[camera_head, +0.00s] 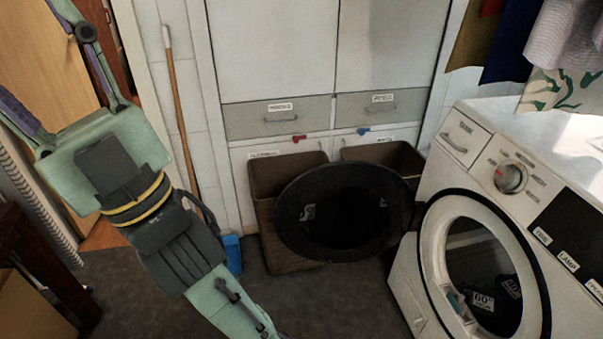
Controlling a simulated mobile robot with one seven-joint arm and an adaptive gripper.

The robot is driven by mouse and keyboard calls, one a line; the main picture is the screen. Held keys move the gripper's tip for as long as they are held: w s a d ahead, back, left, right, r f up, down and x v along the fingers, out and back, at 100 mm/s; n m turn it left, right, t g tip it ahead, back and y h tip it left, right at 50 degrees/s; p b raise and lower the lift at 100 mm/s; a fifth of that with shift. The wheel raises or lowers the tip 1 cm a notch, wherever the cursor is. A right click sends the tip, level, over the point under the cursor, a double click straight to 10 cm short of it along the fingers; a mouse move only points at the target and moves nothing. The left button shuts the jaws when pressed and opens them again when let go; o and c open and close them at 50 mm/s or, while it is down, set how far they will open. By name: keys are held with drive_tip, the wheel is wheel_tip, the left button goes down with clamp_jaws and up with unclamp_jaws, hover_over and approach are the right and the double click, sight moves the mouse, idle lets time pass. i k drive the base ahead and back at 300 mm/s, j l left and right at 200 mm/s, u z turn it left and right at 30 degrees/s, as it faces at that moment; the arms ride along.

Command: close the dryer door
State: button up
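The white dryer (455,165) stands at the right with its control panel and knob facing me. Its round black door (290,215) is swung wide open to the left of the machine, in front of the brown bins. The round opening (437,245) in the front is uncovered, and the dark drum shows inside. My gripper (35,62) is at the upper left, pointing up and left, with its two fingers spread apart and empty. It is well away from the door and touches nothing that I can see. The outer finger is partly cut off by the picture edge.
Brown bins (262,180) stand behind the open door, before white cabinets (270,50). A wooden-handled broom (180,110) leans on the wall behind my arm. Cloths (505,55) hang above the dryer. A dark wooden piece (25,250) is at left. Dark floor (320,300) is clear before the door.

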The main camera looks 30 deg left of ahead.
sight(350, 211)
drive_tip(key=i+j, duration=0.1)
drive_tip(key=j, duration=0.35)
drive_tip(key=i+j, duration=0.15)
drive_tip(key=j, duration=0.35)
drive_tip(key=i+j, duration=0.1)
drive_tip(key=j, duration=0.35)
drive_tip(key=i+j, duration=0.15)
drive_tip(key=j, duration=0.35)
drive_tip(key=i+j, duration=0.1)
drive_tip(key=j, duration=0.35)
drive_tip(key=i+j, duration=0.15)
drive_tip(key=j, duration=0.3)
drive_tip(key=i+j, duration=0.1)
drive_tip(key=j, duration=0.4)
drive_tip(key=i+j, duration=0.15)
drive_tip(key=j, duration=0.3)
drive_tip(key=z, duration=0.05)
